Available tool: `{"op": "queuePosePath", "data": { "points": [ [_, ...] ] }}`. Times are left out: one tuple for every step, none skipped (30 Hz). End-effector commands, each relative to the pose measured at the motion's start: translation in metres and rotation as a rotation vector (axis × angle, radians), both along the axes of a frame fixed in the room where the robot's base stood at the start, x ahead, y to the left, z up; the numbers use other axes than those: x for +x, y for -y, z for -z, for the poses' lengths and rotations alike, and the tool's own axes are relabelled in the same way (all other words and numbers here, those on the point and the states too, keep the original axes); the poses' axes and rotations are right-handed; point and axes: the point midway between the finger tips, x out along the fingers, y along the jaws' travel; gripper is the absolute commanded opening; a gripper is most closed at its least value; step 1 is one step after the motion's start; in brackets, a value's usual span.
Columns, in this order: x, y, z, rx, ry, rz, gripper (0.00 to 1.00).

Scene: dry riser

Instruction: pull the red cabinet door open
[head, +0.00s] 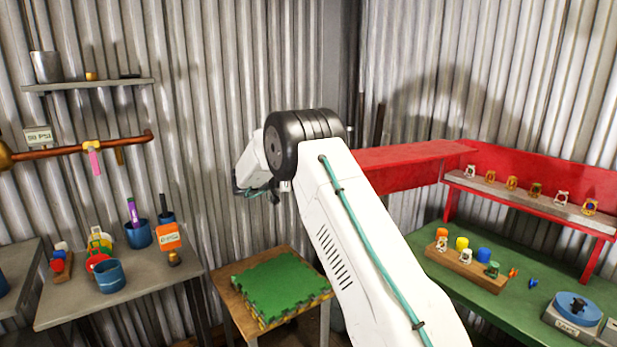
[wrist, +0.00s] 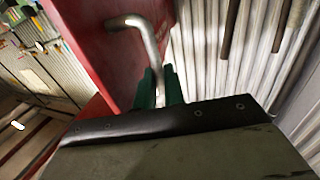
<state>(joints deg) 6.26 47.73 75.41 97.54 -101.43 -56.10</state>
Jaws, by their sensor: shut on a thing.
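The red cabinet door (wrist: 95,50) fills the upper left of the wrist view as a flat red face. A bent metal handle (wrist: 136,23) stands out from it. My gripper (wrist: 160,82) has two green fingers closed around the handle's lower part. In the head view, a red panel (head: 415,156) shows behind my arm and joins the red shelf unit on the right. The handle and my gripper's fingertips cannot be made out there, and I cannot tell how far the door stands open.
A low table (head: 222,294) with green mats (head: 270,285) stands below my arm. A grey bench (head: 60,313) with cups is at left. A green bench (head: 505,290) with small valves is at right. Dark rods (wrist: 230,30) stand against the corrugated wall beside the handle.

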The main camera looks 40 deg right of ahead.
Motion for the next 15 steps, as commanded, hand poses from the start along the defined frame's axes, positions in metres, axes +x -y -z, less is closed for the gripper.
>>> {"op": "queuePosePath", "data": {
  "points": [
    [-0.0004,0.0014,0.0002,0.001,0.000,0.003,0.00],
    [-0.0007,0.0023,0.0002,0.001,0.000,0.004,0.00],
    [-0.0011,0.0034,0.0002,0.001,-0.001,0.006,0.00],
    [-0.0014,0.0042,0.0002,0.001,-0.001,0.007,0.00],
    [-0.0016,0.0048,0.0003,0.001,-0.001,0.007,0.00],
    [-0.0020,0.0057,0.0003,0.001,0.000,0.008,0.00],
    [-0.0022,0.0062,0.0003,0.001,0.000,0.009,0.00],
    [-0.0023,0.0067,0.0003,0.001,0.000,0.009,0.00],
    [-0.0025,0.0073,0.0003,0.001,0.000,0.010,0.00],
    [-0.0027,0.0077,0.0002,0.001,0.000,0.010,0.00],
    [-0.0028,0.0081,0.0002,0.001,0.000,0.011,0.16],
    [-0.0029,0.0084,0.0002,0.001,0.000,0.011,0.27],
    [-0.0029,0.0083,0.0002,0.001,0.000,0.011,0.32],
    [-0.0027,0.0078,0.0002,0.001,0.000,0.010,0.32],
    [-0.0023,0.0067,0.0002,0.001,0.000,0.009,0.32]
  ]
}}
